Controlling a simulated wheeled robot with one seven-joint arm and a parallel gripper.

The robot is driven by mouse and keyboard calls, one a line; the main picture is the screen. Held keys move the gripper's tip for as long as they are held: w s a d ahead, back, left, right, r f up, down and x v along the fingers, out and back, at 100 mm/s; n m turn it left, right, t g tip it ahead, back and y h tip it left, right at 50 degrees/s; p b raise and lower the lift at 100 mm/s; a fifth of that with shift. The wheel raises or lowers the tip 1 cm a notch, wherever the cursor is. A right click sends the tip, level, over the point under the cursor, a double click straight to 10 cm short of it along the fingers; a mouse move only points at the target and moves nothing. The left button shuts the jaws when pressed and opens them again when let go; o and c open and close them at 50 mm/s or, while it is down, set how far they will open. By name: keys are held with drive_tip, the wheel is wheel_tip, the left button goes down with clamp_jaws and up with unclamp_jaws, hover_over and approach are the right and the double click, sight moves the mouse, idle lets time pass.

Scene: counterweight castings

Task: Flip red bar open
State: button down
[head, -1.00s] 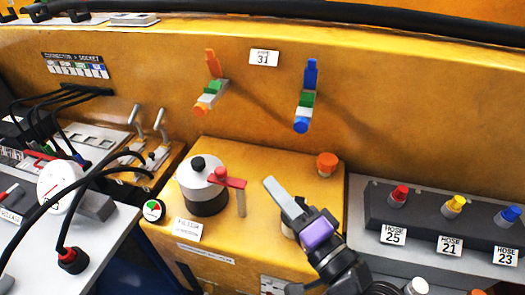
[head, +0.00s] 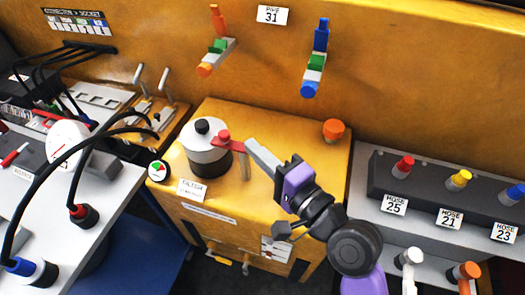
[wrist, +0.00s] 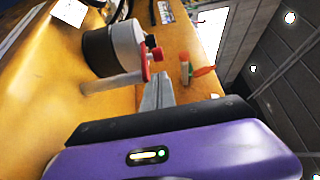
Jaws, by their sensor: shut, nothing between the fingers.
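The red bar (head: 232,143) is a short flat lever with a round red knob, at the right side of a white and dark grey cylinder with a black top knob (head: 203,126). A grey post (head: 245,166) stands under its right end. In the wrist view the red bar (wrist: 146,66) shows edge-on beside the cylinder (wrist: 112,48). My gripper (head: 252,146) is shut and empty, its tips just right of the bar's end. In the wrist view my fingers (wrist: 158,92) are close beside the bar; I cannot tell whether they touch it.
The cylinder stands on a yellow box (head: 275,122) with an orange knob (head: 333,130) at its back right. Orange and blue levers (head: 318,60) stick out from the yellow wall behind. A hose rack (head: 445,190) is at right; black cables and a gauge (head: 68,142) are at left.

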sight(230, 140)
drive_tip(key=p+x, duration=0.1)
drive_tip(key=x, duration=0.5)
